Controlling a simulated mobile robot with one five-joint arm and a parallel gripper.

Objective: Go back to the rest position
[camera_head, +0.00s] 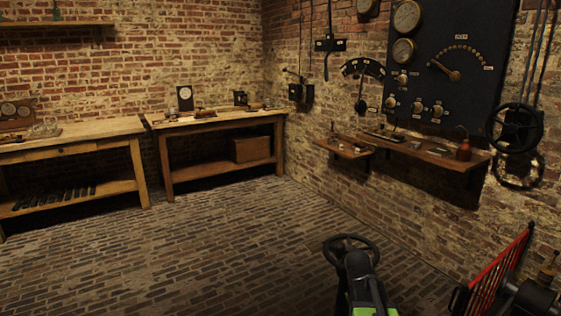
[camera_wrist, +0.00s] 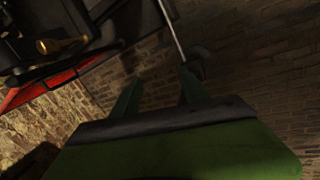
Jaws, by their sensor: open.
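My gripper (camera_wrist: 157,84) shows in the wrist view as two dark green fingers, spread apart with only brickwork seen between them. It is open and empty. In the head view, my black and green arm rises at the bottom edge, right of centre, but the fingers cannot be made out there. A black handwheel (camera_head: 332,258) appears directly behind the top of my arm in the head view. Whether they touch cannot be told. No battery jar is clearly in my gripper.
A red railing (camera_head: 497,268) and dark machinery (camera_head: 533,296) stand at the lower right. Wooden benches (camera_head: 222,123) line the far wall. The brick floor (camera_head: 190,250) is clear at left and centre.

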